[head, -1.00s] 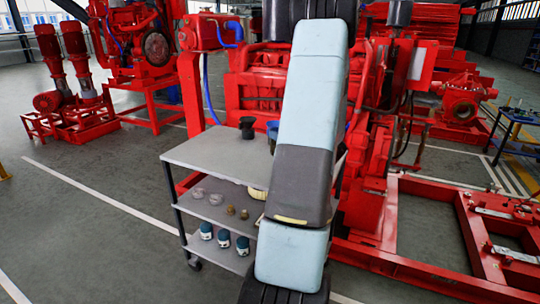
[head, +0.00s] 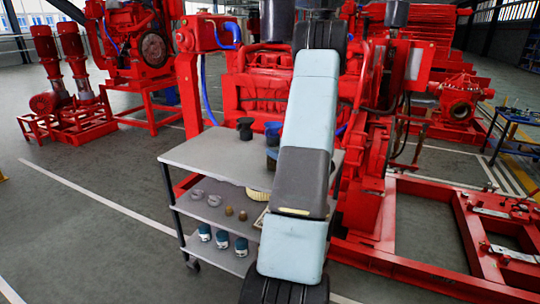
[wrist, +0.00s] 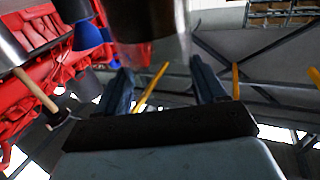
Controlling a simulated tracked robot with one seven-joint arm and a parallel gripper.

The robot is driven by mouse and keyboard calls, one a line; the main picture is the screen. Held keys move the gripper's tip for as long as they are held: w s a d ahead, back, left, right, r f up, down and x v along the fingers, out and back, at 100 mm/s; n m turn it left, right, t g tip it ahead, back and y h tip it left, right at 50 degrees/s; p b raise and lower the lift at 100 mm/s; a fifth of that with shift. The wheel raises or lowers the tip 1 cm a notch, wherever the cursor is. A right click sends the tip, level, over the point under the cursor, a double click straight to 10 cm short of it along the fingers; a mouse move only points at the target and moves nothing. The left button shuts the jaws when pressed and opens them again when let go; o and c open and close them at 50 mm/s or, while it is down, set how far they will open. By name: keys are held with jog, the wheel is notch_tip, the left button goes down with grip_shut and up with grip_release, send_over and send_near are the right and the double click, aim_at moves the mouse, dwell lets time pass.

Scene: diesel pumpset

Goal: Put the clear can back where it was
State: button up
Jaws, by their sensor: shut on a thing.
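My gripper (wrist: 160,66) shows in the wrist view, its two dark fingers on either side of a see-through, brownish-grey cylinder, the clear can (wrist: 150,22). The fingers are shut on the can, and its top runs out of the picture. In the head view my own arm stands in front of the cart's right part, and the gripper and can are not visible there.
A grey cart (head: 205,152) carries a black cup (head: 245,128) and a blue cup (head: 273,128) on top. Small rings and brass parts sit on its middle shelf; blue-and-white cans (head: 222,239) stand below. Red pump machinery (head: 265,95) rises close behind. Floor at left is clear.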

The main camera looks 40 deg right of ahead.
jog(key=shift+s+f, duration=0.1)
jog(key=shift+f, duration=0.25)
